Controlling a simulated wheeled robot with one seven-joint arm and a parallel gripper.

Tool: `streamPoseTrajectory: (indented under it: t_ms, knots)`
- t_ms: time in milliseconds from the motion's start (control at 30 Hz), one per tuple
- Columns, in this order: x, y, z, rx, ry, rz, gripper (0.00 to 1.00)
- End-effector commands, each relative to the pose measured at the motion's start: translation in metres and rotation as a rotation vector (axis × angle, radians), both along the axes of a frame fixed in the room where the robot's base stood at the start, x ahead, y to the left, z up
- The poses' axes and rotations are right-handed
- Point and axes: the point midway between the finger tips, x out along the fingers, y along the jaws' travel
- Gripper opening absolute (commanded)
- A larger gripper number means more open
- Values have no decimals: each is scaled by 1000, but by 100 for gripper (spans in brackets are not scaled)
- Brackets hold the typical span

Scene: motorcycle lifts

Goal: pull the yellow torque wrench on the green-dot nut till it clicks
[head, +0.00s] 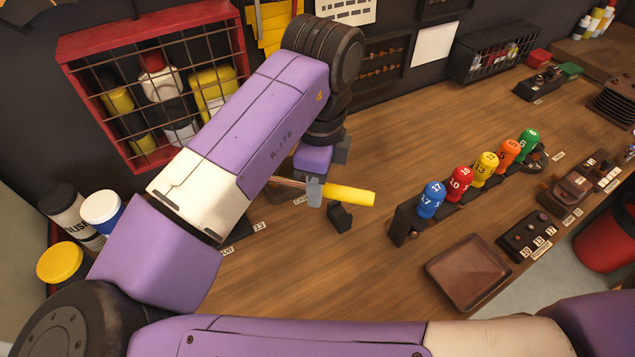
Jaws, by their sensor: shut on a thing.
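The yellow torque wrench (350,195) lies about level above the wooden bench, its yellow handle pointing right. Its thin coppery shaft runs left from the handle and passes behind my arm. My gripper (315,191) is shut on the wrench where the shaft meets the handle; one grey finger shows in front of it. The wrench's head is hidden behind my arm. I cannot see the green-dot nut or any green dot on a nut.
A small black block (340,217) stands just below the handle. A rack of numbered coloured sockets (408,222) stands to the right, with a brown tray (468,273) in front. A red wire basket (75,48) and several bottles are at left. Bare bench lies between block and rack.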

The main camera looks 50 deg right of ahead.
Motion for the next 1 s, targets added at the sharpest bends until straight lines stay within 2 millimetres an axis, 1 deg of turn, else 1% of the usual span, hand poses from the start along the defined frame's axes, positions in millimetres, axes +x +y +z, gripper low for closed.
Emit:
streamPoseTrajectory:
  t_ms: [1000]
  knots:
    - [-4, -3, -2, 5, -12, 0, 0]
